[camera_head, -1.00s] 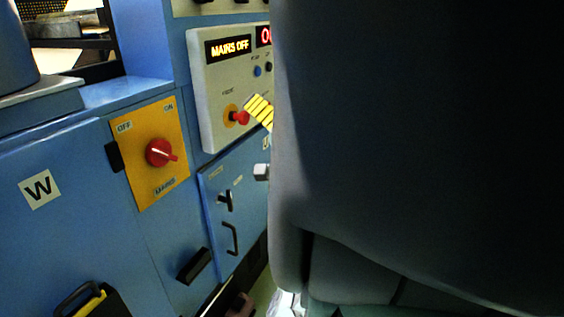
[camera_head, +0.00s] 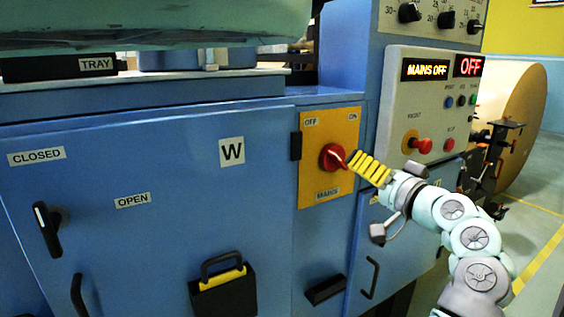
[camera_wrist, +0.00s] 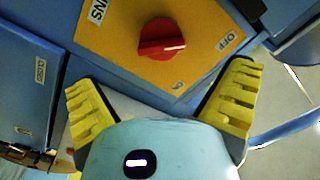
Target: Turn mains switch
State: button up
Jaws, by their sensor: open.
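The mains switch is a red knob (camera_head: 333,157) on a yellow plate (camera_head: 318,193) marked OFF at upper left, ON at upper right and MAINS below. The display (camera_head: 427,71) beside it reads MAINS OFF. In the wrist view the knob (camera_wrist: 160,38) shows a white mark pointing right, towards the OFF side. My gripper (camera_head: 354,164) has yellow ribbed fingers just right of the knob in the head view. In the wrist view my gripper (camera_wrist: 158,85) is open and empty, with the knob beyond and between its spread fingers. I see no clear contact.
A red button (camera_head: 421,145) sits on the control panel right of the switch. A black latch (camera_head: 296,146) is at the plate's left edge. A lockout-like black and yellow handle (camera_head: 223,285) and a door lever (camera_head: 48,228) are on the blue cabinet (camera_head: 150,250).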

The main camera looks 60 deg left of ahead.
aim_at(340, 163)
jog(key=a, duration=0.8)
jog(key=shift+w+a, duration=0.15)
jog(key=shift+w, duration=0.05)
jog(key=shift+r, duration=0.1)
jog(key=c, duration=1.2)
